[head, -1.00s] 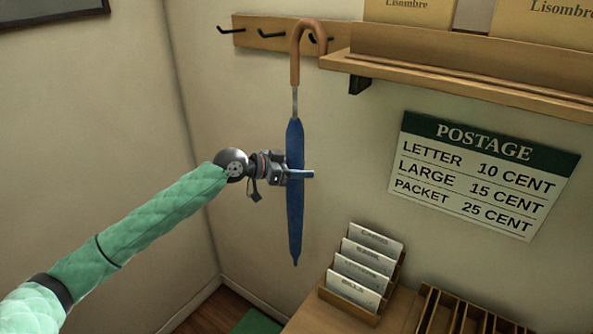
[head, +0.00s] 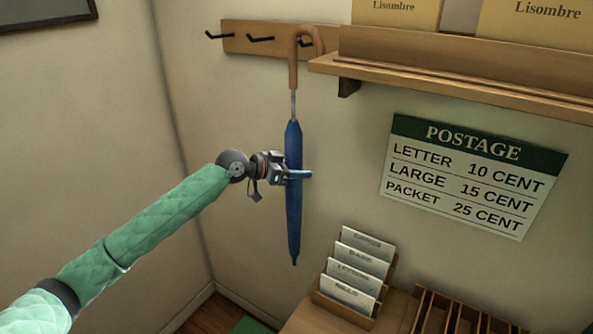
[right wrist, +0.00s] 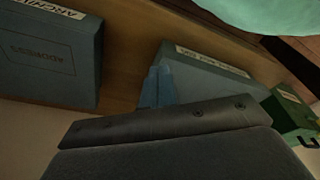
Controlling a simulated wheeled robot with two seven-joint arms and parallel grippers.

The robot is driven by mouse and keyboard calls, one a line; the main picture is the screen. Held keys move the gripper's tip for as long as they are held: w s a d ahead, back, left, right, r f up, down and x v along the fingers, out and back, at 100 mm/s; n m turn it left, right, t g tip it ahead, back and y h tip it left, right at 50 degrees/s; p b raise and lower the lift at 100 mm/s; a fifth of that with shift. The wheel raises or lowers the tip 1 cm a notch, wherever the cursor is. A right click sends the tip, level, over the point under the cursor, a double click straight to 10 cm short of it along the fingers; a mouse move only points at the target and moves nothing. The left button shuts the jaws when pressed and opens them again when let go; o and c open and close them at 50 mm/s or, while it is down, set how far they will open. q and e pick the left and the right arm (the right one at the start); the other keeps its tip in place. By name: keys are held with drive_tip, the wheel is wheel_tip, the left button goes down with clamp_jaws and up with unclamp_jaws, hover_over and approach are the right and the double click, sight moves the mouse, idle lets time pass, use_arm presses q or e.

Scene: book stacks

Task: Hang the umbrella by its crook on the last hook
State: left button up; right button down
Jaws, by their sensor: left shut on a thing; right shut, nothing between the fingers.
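The furled blue umbrella (head: 293,215) hangs upright, tip down, with its tan wooden crook (head: 295,62) at the top. My left gripper (head: 300,174) is shut around the middle of the blue canopy. The hook rail (head: 237,38) on the wall carries three dark hooks. The last hook (head: 306,43) at the right end shows within the crook's bend; I cannot tell whether the crook rests on it or is in front of it. My right gripper (right wrist: 157,87) is shut and empty in the right wrist view, over grey-blue boxes.
A wooden shelf (head: 440,72) with yellow boxes juts out just right of the crook. A postage sign (head: 470,180) is on the wall. A card rack (head: 350,285) stands below on the desk. The right wrist view shows labelled boxes (right wrist: 50,55) on wood.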

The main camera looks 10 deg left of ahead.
drive_tip(key=shift+w+a+r+b, duration=0.2)
drive_tip(key=shift+w+r+b, duration=0.15)
drive_tip(key=shift+r, duration=0.3)
drive_tip(key=shift+w+a+r+b, duration=0.15)
drive_tip(key=shift+w+r+b, duration=0.15)
drive_tip(key=shift+r, duration=0.3)
use_arm(q)
drive_tip(key=shift+w+d+f, duration=0.15)
drive_tip(key=shift+w+f, duration=0.15)
drive_tip(key=shift+f, duration=0.25)
use_arm(e)
drive_tip(key=shift+s+a, duration=0.1)
drive_tip(key=shift+s, duration=0.05)
drive_tip(key=shift+a, duration=0.1)
